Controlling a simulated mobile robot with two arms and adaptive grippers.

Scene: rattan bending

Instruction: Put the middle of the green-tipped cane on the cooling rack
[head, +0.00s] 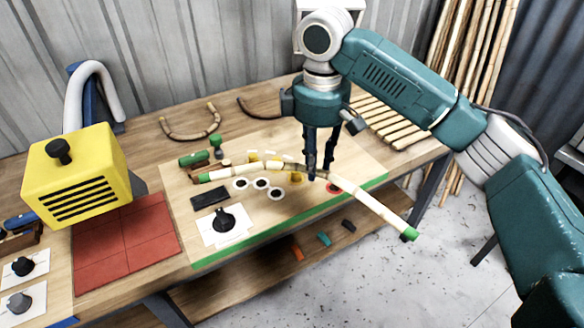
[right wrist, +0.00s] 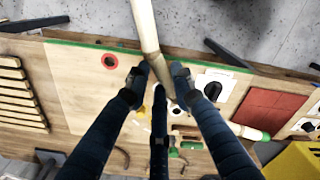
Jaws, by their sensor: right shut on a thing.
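The green-tipped cane (head: 368,206) is pale, with a green end at each side and a bend near its middle. My right gripper (head: 312,176) points down and is shut on the cane near that bend. One end of the cane sticks out past the table's front edge. In the right wrist view the cane (right wrist: 146,28) runs between the fingers (right wrist: 160,74). The cooling rack (head: 380,113), a row of wooden slats, lies to the right of and behind the gripper. It also shows at the left of the right wrist view (right wrist: 18,92). My left gripper is out of view.
A yellow slotted box (head: 78,178) and red tiles (head: 125,242) are at the left. A black knob on a white plate (head: 222,220), white rings and small green-and-wood pieces lie on the pale board (head: 340,160). A U-shaped cane (head: 190,134) lies behind.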

